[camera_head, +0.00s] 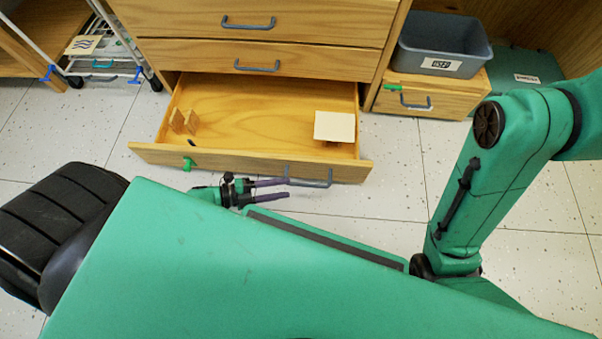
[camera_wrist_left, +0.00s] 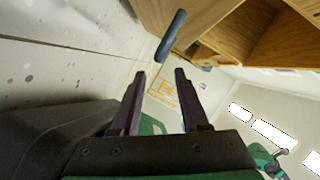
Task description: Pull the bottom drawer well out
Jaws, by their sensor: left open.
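The bottom drawer (camera_head: 250,160) of the wooden cabinet stands pulled out, its inside showing. Its grey-blue bar handle (camera_head: 312,182) is on the right half of the front; in the left wrist view the handle (camera_wrist_left: 172,35) lies just beyond my fingertips. My left gripper (camera_head: 287,188) is open, with two purple fingers beside the left end of the handle. In the left wrist view the gap between the fingers (camera_wrist_left: 160,73) is empty. I cannot tell whether a finger touches the handle. My right arm shows at the right, but its gripper is out of view.
The drawer holds a pale square block (camera_head: 334,127) and small wooden pieces (camera_head: 184,121). Two upper drawers (camera_head: 255,60) are shut. A grey bin (camera_head: 443,45) stands on a small wooden drawer unit (camera_head: 432,96) at right. A wire cart (camera_head: 100,50) stands at left. Tiled floor (camera_head: 385,200) is clear in front.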

